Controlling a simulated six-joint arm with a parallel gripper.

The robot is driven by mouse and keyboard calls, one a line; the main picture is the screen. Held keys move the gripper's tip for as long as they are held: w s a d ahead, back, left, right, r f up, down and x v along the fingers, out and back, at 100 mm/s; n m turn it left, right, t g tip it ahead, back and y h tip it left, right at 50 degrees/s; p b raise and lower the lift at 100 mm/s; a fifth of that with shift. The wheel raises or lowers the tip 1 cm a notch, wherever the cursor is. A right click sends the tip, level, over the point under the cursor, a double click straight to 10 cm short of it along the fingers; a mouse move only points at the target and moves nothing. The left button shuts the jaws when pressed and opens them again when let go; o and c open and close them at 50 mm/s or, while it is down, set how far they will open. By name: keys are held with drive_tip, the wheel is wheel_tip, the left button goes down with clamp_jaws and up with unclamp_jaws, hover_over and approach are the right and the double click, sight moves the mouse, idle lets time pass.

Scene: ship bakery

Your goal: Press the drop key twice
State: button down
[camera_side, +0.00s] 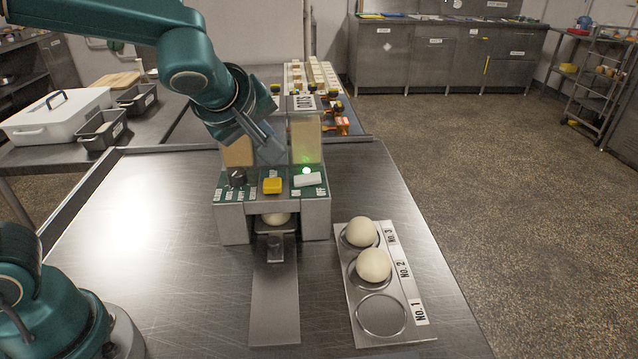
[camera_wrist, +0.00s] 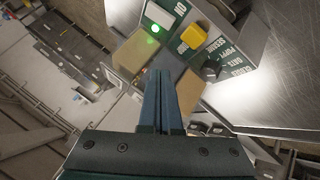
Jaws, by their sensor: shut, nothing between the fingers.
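The drop key is a yellow key (camera_side: 272,186) on the green panel of the dispenser (camera_side: 232,222). It also shows in the wrist view as a yellow block (camera_wrist: 194,36). My gripper (camera_side: 270,152) is above and behind the key in the side view, apart from it. In the wrist view my gripper (camera_wrist: 162,78) has its fingers together and empty, with the key beyond their tips. A green lamp (camera_side: 306,170) is lit above a white switch (camera_side: 308,180). A black knob (camera_side: 237,177) is left of the key.
A tray (camera_side: 352,295) at the right holds two dough balls, at No. 3 (camera_side: 361,232) and No. 2 (camera_side: 374,265); ring No. 1 (camera_side: 381,315) is empty. A metal slide (camera_side: 274,310) runs forward from the dispenser. Tan-filled hoppers (camera_side: 305,140) rise close around my gripper.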

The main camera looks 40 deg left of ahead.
sight(271, 186)
drive_tip(key=shift+r, duration=0.1)
idle(0.6)
wheel_tip(271, 186, up, 4)
drive_tip(key=shift+f, duration=0.2)
drive_tip(key=shift+f, duration=0.15)
drive_tip(key=shift+f, duration=4.3)
drive_tip(key=shift+f, duration=0.4)
